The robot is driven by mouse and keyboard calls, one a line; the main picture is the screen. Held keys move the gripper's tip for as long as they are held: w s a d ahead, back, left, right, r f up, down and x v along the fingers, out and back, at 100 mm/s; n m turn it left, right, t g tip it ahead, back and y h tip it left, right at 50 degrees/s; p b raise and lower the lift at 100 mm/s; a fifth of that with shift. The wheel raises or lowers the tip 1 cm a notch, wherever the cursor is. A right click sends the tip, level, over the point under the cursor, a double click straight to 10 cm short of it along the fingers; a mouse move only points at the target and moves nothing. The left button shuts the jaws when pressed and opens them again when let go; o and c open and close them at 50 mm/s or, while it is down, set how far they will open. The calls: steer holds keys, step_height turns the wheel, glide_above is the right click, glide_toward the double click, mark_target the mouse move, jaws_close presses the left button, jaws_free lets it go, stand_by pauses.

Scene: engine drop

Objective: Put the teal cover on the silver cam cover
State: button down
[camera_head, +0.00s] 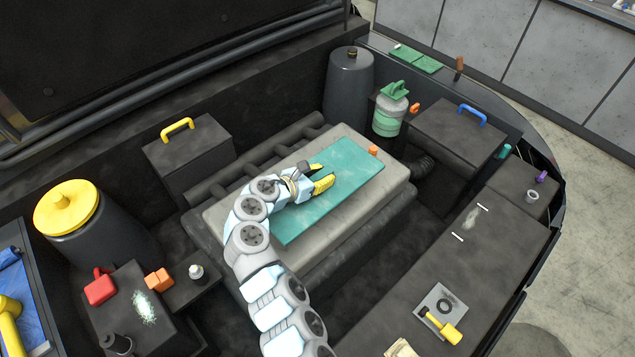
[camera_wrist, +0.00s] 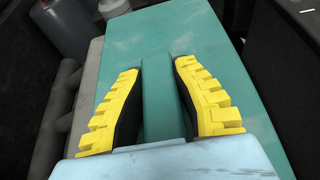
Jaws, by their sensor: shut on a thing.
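The teal cover (camera_head: 344,177) is a long flat plate over the silver cam cover (camera_head: 233,212), a pale grey block in the middle of the engine bay. Grey shows along the plate's left, far and right sides in the head view. I cannot tell whether the plate rests on the block or hangs just above it. My gripper (camera_head: 320,177) is over the plate's middle. In the wrist view its yellow fingers (camera_wrist: 160,105) are shut on a raised teal grip (camera_wrist: 162,100) of the cover. A strip of the silver cam cover (camera_wrist: 86,98) shows at left there.
A small orange cap (camera_head: 373,151) is by the plate's far corner. A dark cylinder (camera_head: 349,82) and a green-topped canister (camera_head: 389,112) stand behind. Black boxes with a yellow handle (camera_head: 177,129) and a blue handle (camera_head: 473,114) flank the block.

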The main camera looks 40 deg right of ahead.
steer(key=shift+w+d+f+b, duration=0.3)
steer(key=shift+w+f+b, duration=0.25)
steer(key=shift+f, duration=0.3)
steer(key=shift+w+d+f+b, duration=0.35)
steer(key=shift+w+f+b, duration=0.15)
steer(key=shift+w+f, duration=0.3)
steer(key=shift+w+d+f+b, duration=0.3)
steer(key=shift+w+f+b, duration=0.2)
steer(key=shift+f, duration=0.45)
steer(key=shift+w, duration=0.15)
steer(key=shift+w, duration=0.1)
steer(key=shift+w+f+b, duration=0.1)
steer(key=shift+f+b, duration=0.1)
steer(key=shift+b, duration=0.1)
step_height(320, 180, down, 2)
steer(key=shift+w+d+f+b, duration=0.15)
steer(key=shift+f+b, duration=0.1)
steer(key=shift+b, duration=0.55)
steer(key=shift+s+f, duration=0.2)
steer(key=shift+f, duration=0.2)
steer(key=shift+w+r, duration=0.1)
steer(key=shift+w, duration=0.05)
steer(key=c, duration=1)
jaws_free()
steer(key=shift+o, duration=0.2)
